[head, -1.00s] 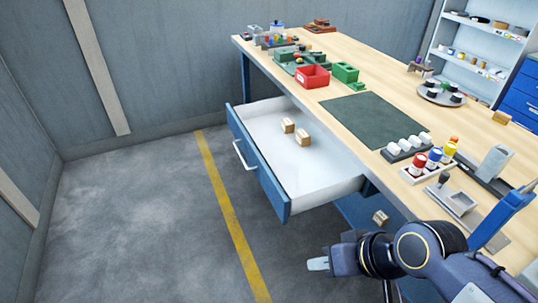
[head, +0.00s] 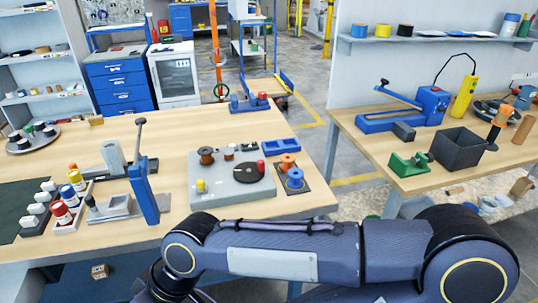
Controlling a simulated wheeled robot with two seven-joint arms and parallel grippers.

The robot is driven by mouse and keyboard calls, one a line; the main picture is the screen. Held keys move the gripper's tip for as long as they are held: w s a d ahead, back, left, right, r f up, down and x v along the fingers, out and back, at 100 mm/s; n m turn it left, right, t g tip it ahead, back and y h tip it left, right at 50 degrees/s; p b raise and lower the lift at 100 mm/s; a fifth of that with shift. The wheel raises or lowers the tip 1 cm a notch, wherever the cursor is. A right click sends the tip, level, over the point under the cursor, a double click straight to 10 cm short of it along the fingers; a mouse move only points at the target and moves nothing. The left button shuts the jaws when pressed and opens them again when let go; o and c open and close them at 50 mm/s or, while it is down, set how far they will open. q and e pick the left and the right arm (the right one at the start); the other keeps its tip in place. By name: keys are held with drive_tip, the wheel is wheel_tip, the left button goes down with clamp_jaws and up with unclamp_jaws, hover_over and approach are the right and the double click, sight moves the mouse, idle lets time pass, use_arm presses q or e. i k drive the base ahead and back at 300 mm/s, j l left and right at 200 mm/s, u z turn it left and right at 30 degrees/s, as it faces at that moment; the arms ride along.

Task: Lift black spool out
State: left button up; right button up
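Several small black pieces stand on the round grey tray (head: 22,148) at the far left of the bench; a black one (head: 49,130) sits near its right rim. A black roll (head: 405,31) stands on the wall shelf at upper right. I cannot tell which of these is the black spool. One of my arms crosses the bottom of the view, with its gripper out of frame. Neither gripper is visible.
The grey box (head: 215,196) carries a black disc (head: 249,180). Orange (head: 287,162) and blue (head: 295,180) spools stand right of it. The right bench (head: 385,157) holds a dark open bin (head: 458,150).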

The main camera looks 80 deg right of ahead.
sight(206, 159)
drive_tip(key=l+z, duration=0.1)
drive_tip(key=z, duration=1.95)
drive_tip(key=i+l+u, duration=0.1)
drive_tip(key=i+u, duration=0.25)
drive_tip(key=i+l+u, duration=0.15)
drive_tip(key=i+u, duration=0.2)
drive_tip(key=i+l+u, duration=0.35)
drive_tip(key=k+j, duration=0.05)
drive_tip(key=j, duration=0.05)
